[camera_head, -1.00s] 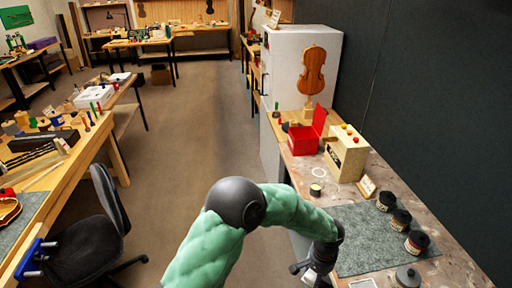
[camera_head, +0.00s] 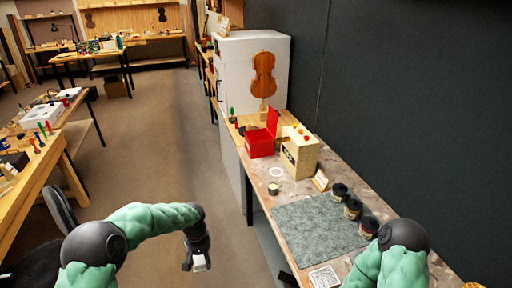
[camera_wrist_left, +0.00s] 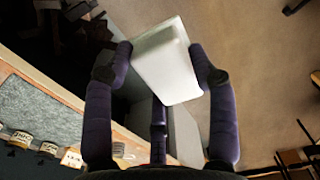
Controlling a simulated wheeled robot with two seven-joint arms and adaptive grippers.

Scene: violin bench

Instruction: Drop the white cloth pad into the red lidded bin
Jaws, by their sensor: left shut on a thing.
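My left gripper (camera_head: 198,260) hangs in the lower middle of the head view, over the floor to the left of the bench. It is shut on the white cloth pad (camera_head: 200,263). The gripper and pad are well apart from the bin. My right arm shows at the bottom right; its gripper is out of view.
Nearer on the bench are a small round tin (camera_head: 273,188), a grey mat (camera_head: 315,228), dark jars (camera_head: 352,207) and a patterned white card (camera_head: 323,277).

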